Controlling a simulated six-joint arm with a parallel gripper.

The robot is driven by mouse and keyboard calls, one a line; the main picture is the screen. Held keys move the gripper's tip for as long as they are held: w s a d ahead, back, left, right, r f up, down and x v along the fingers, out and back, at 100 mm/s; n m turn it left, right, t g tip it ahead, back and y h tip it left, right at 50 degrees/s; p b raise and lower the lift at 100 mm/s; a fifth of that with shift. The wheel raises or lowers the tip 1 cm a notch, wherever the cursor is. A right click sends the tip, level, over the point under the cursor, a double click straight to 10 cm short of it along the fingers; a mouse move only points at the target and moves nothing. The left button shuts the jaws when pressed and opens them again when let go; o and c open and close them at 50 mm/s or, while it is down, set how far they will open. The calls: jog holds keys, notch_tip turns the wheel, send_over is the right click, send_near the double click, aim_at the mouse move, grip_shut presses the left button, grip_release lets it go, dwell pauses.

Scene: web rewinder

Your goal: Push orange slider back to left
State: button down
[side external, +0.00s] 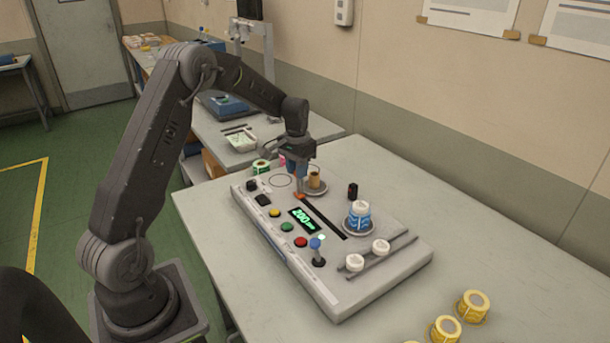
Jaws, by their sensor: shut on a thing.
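The rewinder (390,284) is a grey flat-topped console on the table. A dark diagonal slot (328,222) runs across its top. The orange slider (299,195) is at the slot's upper-left end, partly hidden by my gripper. My gripper (300,184) points down over that end, with its fingers closed at the slider. The exact contact is small and partly hidden.
A brown core on a round spindle plate (315,188) stands close beside my gripper. A blue-and-white roll (359,217) stands on the other plate. A green display (304,219), coloured buttons and a blue-topped lever (317,246) line the front. Yellow rolls (473,304) stand lower right.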

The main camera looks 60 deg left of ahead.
jog(key=shift+a, duration=0.3)
jog(key=c, duration=0.9)
grip_release()
jog(key=shift+d+r, duration=0.1)
notch_tip(320, 180, up, 14)
jog(key=shift+f, duration=0.15)
